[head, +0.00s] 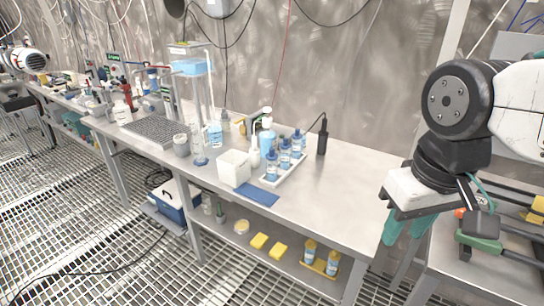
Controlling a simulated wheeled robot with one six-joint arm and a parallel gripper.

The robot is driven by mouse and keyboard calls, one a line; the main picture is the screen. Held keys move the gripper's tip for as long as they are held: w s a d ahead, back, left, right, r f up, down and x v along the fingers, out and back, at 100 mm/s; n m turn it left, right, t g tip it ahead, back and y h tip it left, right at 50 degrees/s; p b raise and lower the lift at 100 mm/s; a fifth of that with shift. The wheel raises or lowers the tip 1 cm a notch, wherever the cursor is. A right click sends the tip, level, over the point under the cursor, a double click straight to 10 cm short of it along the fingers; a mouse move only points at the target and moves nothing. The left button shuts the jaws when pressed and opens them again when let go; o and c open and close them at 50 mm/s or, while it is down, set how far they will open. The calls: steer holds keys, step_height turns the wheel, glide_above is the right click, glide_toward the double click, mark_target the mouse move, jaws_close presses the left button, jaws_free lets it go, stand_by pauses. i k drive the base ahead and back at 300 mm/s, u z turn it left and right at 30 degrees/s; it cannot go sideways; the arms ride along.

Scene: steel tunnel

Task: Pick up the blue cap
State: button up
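Several clear bottles with blue caps (297,133) stand upright in a white tray (268,184) on the steel bench. I cannot tell which of these caps the task means, and I see no loose blue cap. My gripper (407,229) hangs at the right, beyond the right end of the bench top, well apart from the bottles. Its two teal fingers point down, spread apart, with nothing visible between them.
A white square container (234,168) and a blue cloth (257,193) lie by the tray. A black handheld device (322,136) stands behind it. The bench top (350,175) right of the tray is clear. A second bench (465,270) holds tools at the right.

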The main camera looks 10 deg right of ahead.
mark_target(271, 155)
steer(key=z, duration=0.15)
steer(key=k, duration=0.45)
steer(key=u, duration=1.15)
steer(key=i, duration=0.65)
steer(key=u, duration=0.5)
steer(key=i, duration=0.7)
steer(key=z, duration=0.65)
steer(key=i, duration=0.75)
steer(key=z, duration=0.7)
